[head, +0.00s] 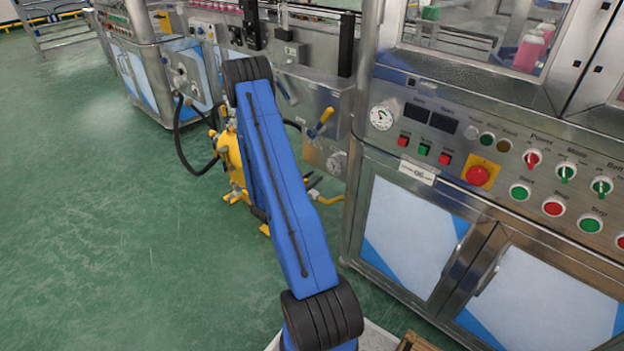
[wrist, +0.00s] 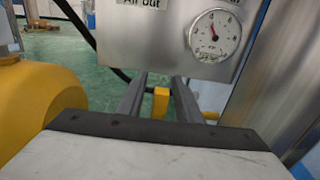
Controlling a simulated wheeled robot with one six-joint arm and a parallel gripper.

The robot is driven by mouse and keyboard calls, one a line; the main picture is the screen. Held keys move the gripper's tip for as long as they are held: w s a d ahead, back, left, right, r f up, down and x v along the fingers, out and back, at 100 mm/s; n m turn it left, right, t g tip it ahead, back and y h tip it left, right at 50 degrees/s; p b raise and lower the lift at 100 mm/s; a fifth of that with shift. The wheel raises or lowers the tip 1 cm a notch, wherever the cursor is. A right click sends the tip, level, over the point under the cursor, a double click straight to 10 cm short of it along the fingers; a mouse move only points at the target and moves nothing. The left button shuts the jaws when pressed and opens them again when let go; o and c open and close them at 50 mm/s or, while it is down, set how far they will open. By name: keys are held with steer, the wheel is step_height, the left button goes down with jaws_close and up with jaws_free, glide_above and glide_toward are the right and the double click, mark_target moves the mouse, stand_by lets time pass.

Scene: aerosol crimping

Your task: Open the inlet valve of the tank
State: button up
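The yellow tank (head: 232,160) stands low behind my blue arm in the head view, partly hidden. Its rounded side (wrist: 45,95) fills the left of the wrist view. A yellow lever end (wrist: 161,104), which looks like the inlet valve's handle, shows between my fingers; a yellow lever (head: 330,199) also shows low beside the cabinet in the head view. My gripper (wrist: 158,80) is open, with its two dark fingers apart on either side of the lever end. I cannot tell whether they touch it. The valve body is hidden.
A steel panel with a gauge (wrist: 215,35) and an "Air out" label hangs just above my fingers. Another yellow-handled valve (head: 321,122) is on that unit. A black hose (head: 183,150) loops left. The control cabinet (head: 410,235) stands right; green floor at left is clear.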

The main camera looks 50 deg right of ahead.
jaws_close()
